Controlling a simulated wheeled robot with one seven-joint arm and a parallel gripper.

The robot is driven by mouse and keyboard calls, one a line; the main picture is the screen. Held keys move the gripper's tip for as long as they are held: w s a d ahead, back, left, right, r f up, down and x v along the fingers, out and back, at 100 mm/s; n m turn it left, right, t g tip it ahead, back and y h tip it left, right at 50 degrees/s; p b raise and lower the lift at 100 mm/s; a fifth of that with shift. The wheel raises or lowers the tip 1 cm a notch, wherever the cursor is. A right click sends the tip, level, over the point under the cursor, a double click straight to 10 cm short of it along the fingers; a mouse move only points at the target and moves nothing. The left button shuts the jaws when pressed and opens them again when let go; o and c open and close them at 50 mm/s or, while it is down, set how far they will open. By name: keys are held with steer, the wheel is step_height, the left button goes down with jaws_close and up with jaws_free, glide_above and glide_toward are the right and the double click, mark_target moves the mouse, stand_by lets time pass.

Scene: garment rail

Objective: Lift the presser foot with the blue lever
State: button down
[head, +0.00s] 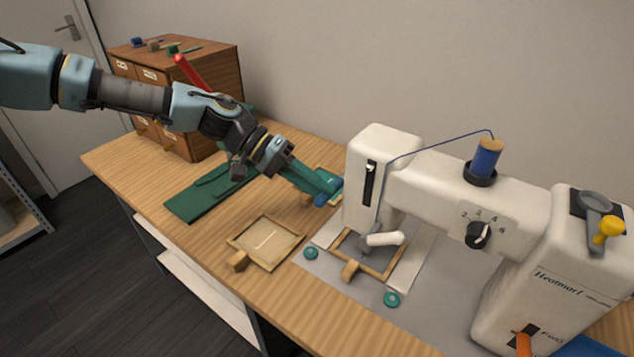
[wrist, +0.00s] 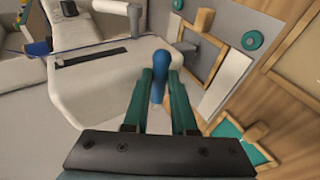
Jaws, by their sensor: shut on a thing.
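The white sewing machine (head: 395,175) stands on the right of the table. The blue lever (wrist: 158,68) is at the rear of its head, between my teal fingers in the wrist view; a bit of its blue also shows in the head view (head: 321,200). My gripper (head: 328,186) is shut on the lever; its fingers lie on either side of it in the wrist view (wrist: 160,88). The presser foot (head: 368,243) is under the head, partly behind a white cylinder (head: 386,239). I cannot tell its height above the wooden frame (head: 351,268).
Another wooden frame (head: 267,243) and folded green cloth (head: 205,195) lie left of the machine. Teal buttons (head: 392,299) lie near its bed. A wooden drawer cabinet (head: 215,75) stands at the back left. An orange lever (head: 524,344) and yellow knob (head: 609,228) are at far right.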

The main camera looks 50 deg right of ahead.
steer(key=shift+d+r+n+y+p, duration=0.2)
steer(key=shift+r+n+y+p, duration=0.15)
steer(key=shift+r+y+p, duration=0.15)
steer(key=shift+d+r+n+y+p, duration=0.15)
steer(key=shift+r+n+y+p, duration=0.2)
steer(key=shift+r+y, duration=0.25)
steer(key=shift+d+r+n+y+p, duration=0.4)
steer(key=shift+n+y, duration=0.1)
steer(key=shift+y, duration=0.15)
steer(key=shift+d+r+n+y+p, duration=0.25)
steer(key=shift+n+y+p, duration=0.2)
steer(key=shift+y, duration=0.2)
steer(key=c, duration=0.7)
jaws_free()
steer(key=b+v, duration=0.4)
steer(key=v, duration=0.6)
steer(key=shift+w+d+r, duration=0.1)
steer(key=shift+w+r, duration=0.2)
